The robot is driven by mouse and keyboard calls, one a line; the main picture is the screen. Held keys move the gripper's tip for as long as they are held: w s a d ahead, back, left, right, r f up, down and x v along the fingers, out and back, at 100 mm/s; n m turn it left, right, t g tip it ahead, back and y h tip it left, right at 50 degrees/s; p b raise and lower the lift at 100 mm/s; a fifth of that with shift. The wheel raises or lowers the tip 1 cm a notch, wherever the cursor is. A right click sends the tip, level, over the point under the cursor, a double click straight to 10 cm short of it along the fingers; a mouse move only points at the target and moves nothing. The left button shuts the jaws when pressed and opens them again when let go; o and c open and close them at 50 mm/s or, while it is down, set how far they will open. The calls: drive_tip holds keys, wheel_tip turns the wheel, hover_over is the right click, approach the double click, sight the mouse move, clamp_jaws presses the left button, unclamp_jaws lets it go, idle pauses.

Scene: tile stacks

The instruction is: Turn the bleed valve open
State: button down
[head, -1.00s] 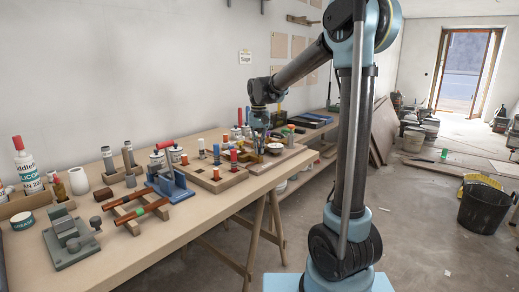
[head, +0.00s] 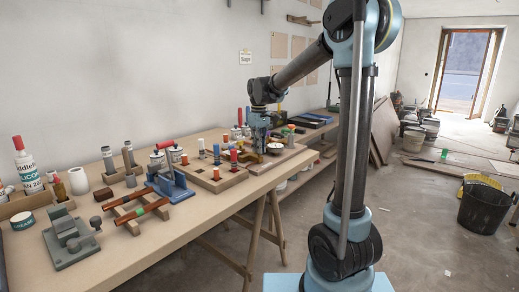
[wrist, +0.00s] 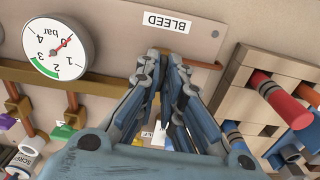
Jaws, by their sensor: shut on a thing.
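The white BLEED label (wrist: 167,22) is on the panel just beyond my fingertips in the wrist view. My gripper (wrist: 168,60) points at the panel below this label, its fingers closed together on the bleed valve. In the head view my gripper (head: 258,150) is low over the far part of the bench. The round pressure gauge (wrist: 57,46) has a red needle and a green band, left of my gripper in the wrist view.
A copper pipe (wrist: 184,98) runs close to my fingers. A wooden block (wrist: 262,92) with red and blue pegs stands close on the right in the wrist view. On the bench (head: 225,205), several fixtures, pipes and bottles crowd the near side; its front edge is mostly clear.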

drive_tip(key=shift+n, duration=0.3)
drive_tip(key=c, duration=1.7)
unclamp_jaws()
wheel_tip(320, 180, up, 12)
drive_tip(key=shift+f, duration=0.1)
drive_tip(key=shift+d, duration=0.1)
